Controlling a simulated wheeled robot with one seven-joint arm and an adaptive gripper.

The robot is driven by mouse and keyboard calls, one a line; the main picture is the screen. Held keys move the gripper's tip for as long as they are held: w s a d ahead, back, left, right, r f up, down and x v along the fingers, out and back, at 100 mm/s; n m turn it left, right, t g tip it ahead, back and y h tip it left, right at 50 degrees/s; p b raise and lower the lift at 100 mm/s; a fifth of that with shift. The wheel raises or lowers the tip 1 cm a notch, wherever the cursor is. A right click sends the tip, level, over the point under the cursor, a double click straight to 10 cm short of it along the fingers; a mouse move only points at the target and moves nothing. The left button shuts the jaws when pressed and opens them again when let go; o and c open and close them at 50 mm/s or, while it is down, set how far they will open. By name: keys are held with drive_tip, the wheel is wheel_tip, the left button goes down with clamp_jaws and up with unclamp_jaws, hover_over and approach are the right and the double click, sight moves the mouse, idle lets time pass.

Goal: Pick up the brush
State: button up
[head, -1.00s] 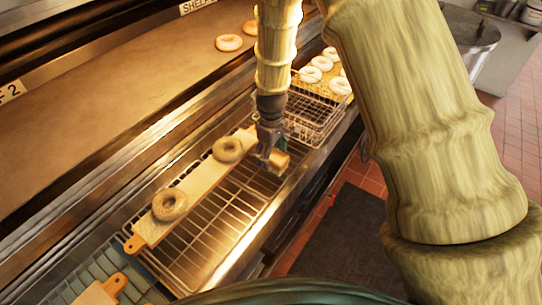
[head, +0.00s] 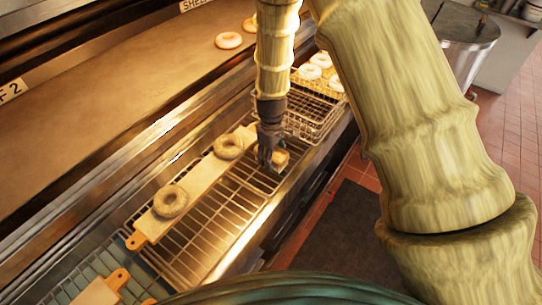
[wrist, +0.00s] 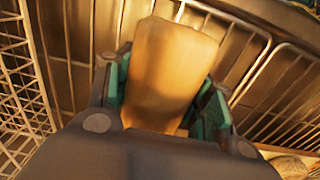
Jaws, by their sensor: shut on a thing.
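The brush shows as a tan, wooden-looking block (head: 281,158) at my gripper, over the wire rack, right of the board's far end. My gripper (head: 269,160) points down at it and covers part of it. In the wrist view the tan block (wrist: 172,72) stands between the two green-padded fingers of my gripper (wrist: 165,105), which are shut on it. Its bristles are not visible. I cannot tell whether it touches the rack.
A long board (head: 197,182) with two bagels (head: 171,201) (head: 228,146) lies on the wire rack (head: 205,232) at left. A wire basket (head: 315,112) with pale bagels stands beyond my gripper. Dark floor mat (head: 345,228) lies below.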

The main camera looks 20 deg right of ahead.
drive_tip(key=shift+r+b, duration=0.9)
drive_tip(key=shift+r, duration=0.3)
drive_tip(key=s+d+r+b, duration=0.1)
drive_tip(key=s+d+b, duration=0.1)
drive_tip(key=s, duration=0.5)
drive_tip(key=s+d+r+b, duration=0.1)
drive_tip(key=s+d+b, duration=0.2)
drive_tip(key=s, duration=0.4)
drive_tip(key=shift+s+d+r, duration=0.3)
drive_tip(key=shift+s+d, duration=0.1)
drive_tip(key=shift+d, duration=0.2)
drive_tip(key=o, duration=0.4)
drive_tip(key=shift+c, duration=0.9)
